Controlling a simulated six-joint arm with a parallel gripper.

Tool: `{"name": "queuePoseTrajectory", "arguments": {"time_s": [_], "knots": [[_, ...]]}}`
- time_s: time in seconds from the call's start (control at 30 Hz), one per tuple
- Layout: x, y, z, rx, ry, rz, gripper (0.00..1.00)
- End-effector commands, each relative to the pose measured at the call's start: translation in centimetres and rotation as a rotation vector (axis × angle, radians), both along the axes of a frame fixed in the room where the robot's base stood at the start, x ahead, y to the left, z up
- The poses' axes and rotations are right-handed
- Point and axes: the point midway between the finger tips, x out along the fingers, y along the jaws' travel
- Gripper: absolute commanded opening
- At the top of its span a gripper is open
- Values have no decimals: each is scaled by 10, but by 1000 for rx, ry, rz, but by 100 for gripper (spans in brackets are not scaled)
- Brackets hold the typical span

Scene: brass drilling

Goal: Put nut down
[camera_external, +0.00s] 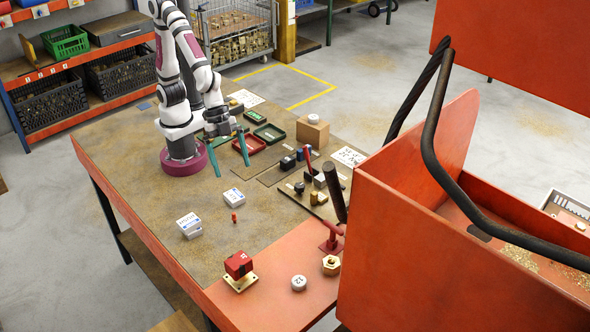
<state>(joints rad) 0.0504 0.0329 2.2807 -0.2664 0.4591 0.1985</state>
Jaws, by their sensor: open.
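A brass hexagonal piece that looks like the nut (331,265) rests at the front right of the table, on the orange surface. My gripper (232,170) is at the back left of the table, well apart from that piece. Its two teal fingers are spread wide and point down close to the tabletop. I see nothing held between them. The right finger is beside or in front of a red tray (262,146); whether they touch I cannot tell.
A dark green tray (269,133) and a cardboard box (312,132) stand behind. A fixture plate (305,198) with dark blocks and a red-handled clamp is right of centre. White boxes (189,226), a red block on brass (239,266) and a round weight (299,283) stand in front. The left tabletop is clear.

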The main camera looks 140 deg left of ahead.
Motion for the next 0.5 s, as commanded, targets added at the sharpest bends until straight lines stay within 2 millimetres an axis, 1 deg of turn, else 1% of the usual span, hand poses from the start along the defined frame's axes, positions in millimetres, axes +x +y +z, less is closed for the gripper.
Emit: {"name": "queuePoseTrajectory", "arguments": {"time_s": [0.03, 0.1, 0.13, 0.2, 0.3, 0.33, 0.43, 0.5], "knots": [[47, -4, -19, -31, -83, 64, 97], [109, -2, -40, -57, -233, 173, 97], [129, 2, -49, -61, -291, 216, 97], [163, 12, -67, -55, -399, 302, 97], [186, 25, -84, -40, -498, 383, 97], [189, 27, -87, -36, -514, 395, 97], [203, 33, -96, -31, -537, 415, 97], [217, 37, -106, -30, -538, 416, 97]]}}
